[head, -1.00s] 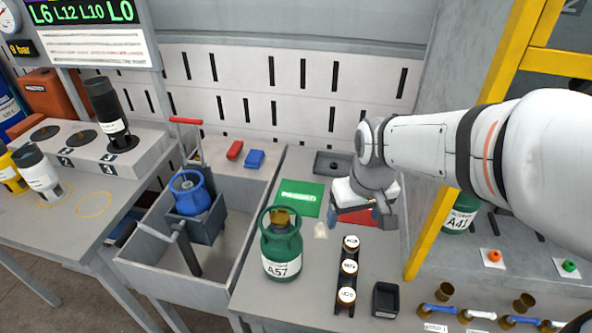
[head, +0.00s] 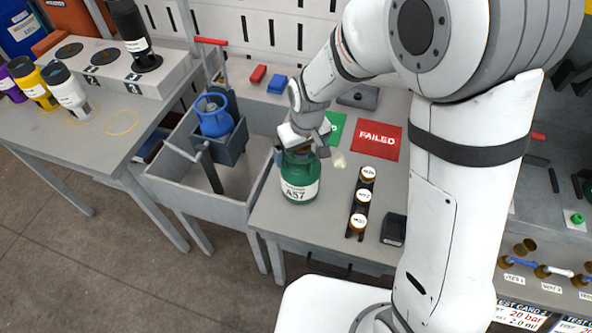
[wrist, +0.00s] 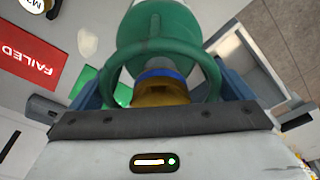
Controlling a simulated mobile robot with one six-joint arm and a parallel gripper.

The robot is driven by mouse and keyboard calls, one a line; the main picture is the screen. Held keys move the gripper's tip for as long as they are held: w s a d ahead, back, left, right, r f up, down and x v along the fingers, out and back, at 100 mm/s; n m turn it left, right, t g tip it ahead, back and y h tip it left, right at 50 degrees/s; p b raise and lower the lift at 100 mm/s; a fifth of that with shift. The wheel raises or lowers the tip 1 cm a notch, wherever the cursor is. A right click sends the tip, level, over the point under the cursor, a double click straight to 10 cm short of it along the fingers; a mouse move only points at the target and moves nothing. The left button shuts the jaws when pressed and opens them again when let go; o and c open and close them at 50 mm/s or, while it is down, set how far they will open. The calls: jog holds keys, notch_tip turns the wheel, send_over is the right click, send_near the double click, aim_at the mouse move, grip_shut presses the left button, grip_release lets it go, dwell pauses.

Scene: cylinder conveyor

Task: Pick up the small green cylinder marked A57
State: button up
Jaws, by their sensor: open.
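The small green cylinder (head: 299,188) marked A57 stands upright on the grey bench, near its left front corner. In the wrist view the cylinder (wrist: 158,28) shows its green ring guard around a brass valve (wrist: 160,92) with a blue band. My gripper (head: 303,150) is at the top of the cylinder in the head view and hides part of its guard. In the wrist view my gripper (wrist: 163,88) is open, with one blue-grey finger on each side of the guard. I cannot tell whether the fingers touch it.
A black rack (head: 360,205) with several white-topped brass fittings and a small black box (head: 394,229) stand right of the cylinder. A red FAILED mat (head: 378,139) and a green mat (head: 336,128) lie behind. A grey trough (head: 240,215) with a blue cylinder (head: 213,115) adjoins on the left.

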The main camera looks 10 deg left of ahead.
jog(key=shift+f, duration=0.55)
jog(key=c, duration=1.6)
jog(key=shift+w+r, duration=0.15)
jog(key=shift+w, duration=0.05)
jog(key=shift+c, duration=0.7)
jog(key=shift+a+r, duration=0.1)
